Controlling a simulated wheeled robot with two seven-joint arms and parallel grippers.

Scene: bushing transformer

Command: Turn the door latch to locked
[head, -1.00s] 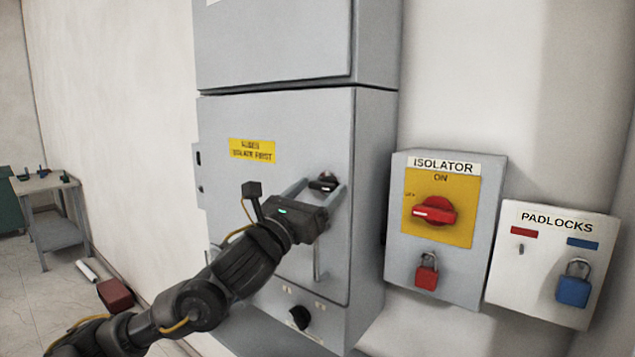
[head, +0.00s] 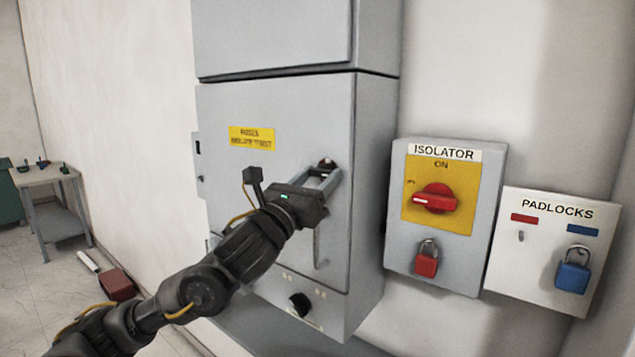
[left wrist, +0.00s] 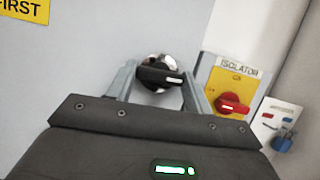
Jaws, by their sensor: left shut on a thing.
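The door latch (head: 327,163) is a small dark knob on the grey cabinet door (head: 240,190), near the door's right edge. In the left wrist view the latch (left wrist: 160,75) is a black bar lying nearly level, with a white mark towards its right end, over a shiny round base. My left gripper (head: 326,174) reaches it from the lower left. Its two fingers stand on either side of the latch and are shut on it. The fingers partly hide the latch in the head view. My right gripper is not in view.
A door handle (head: 318,248) hangs below my left gripper, and a black knob (head: 299,304) sits lower.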

